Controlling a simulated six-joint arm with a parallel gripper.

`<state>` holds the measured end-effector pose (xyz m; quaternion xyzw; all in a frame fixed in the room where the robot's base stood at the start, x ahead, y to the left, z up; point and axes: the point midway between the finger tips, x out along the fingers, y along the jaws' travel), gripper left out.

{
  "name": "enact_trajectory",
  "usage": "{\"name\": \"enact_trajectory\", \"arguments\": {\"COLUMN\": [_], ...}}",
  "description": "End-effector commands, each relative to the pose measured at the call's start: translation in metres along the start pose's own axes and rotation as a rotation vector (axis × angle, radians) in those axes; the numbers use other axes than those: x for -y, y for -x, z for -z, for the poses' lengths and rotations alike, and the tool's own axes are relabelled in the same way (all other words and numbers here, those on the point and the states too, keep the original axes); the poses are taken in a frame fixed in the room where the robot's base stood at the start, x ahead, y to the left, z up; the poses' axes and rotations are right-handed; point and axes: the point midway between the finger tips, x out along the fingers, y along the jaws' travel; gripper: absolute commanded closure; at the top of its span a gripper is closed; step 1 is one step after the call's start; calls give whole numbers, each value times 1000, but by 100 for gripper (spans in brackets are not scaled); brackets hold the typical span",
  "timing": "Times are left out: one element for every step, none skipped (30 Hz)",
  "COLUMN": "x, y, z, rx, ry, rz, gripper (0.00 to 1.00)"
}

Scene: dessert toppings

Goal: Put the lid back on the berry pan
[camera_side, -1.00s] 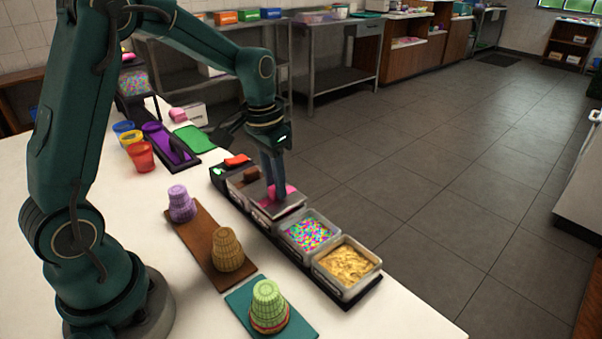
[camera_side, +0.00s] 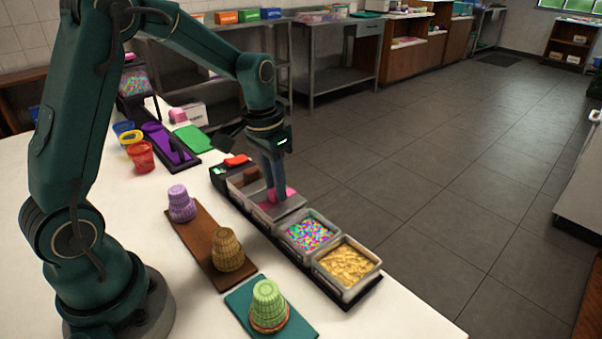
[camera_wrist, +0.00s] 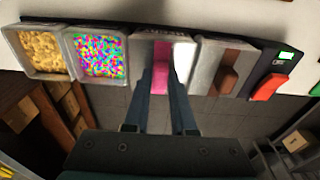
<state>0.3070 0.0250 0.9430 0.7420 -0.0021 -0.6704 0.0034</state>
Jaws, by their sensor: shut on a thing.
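My gripper (camera_side: 277,196) is shut on the pink handle of a grey metal lid (camera_side: 288,209). In the wrist view the gripper (camera_wrist: 164,74) has one finger on each side of the pink handle. The lid (camera_wrist: 145,50) is level over the berry pan (camera_wrist: 160,34), and its edges look in line with the pan's rim. It appears to sit on the pan, though a small gap cannot be ruled out. The berries inside are hidden.
A sprinkle pan (camera_side: 309,234) and a golden crumb pan (camera_side: 346,264) stand open to the right. On the other side are a brown-handled pan (camera_wrist: 222,62) and a black device (camera_wrist: 288,58) with a red part. Cups on boards stand in front.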

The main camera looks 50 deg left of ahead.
Motion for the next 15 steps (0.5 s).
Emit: {"name": "enact_trajectory", "arguments": {"x": [0, 0, 0, 0, 0, 0, 0, 0, 0, 0, 0, 0, 0, 0, 0], "y": [-1, -1, -2, -2, -2, -2, -2, -2, -2, -2, -2, -2, -2, -2, -2], "z": [0, 0, 0, 0, 0, 0, 0, 0, 0, 0, 0, 0, 0, 0, 0], "rx": [1, 1, 1, 0, 0, 0, 0, 0, 0, 0, 0, 0, 0, 0, 0], "ry": [0, 0, 0, 0, 0, 0, 0, 0, 0, 0, 0, 0, 0, 0, 0], "rz": [0, 0, 0, 0, 0, 0, 0, 0, 0, 0, 0, 0, 0, 0, 0], "gripper": [100, 100, 100, 100, 100, 100, 100, 100, 100, 100, 100, 100, 100, 100, 61]}}
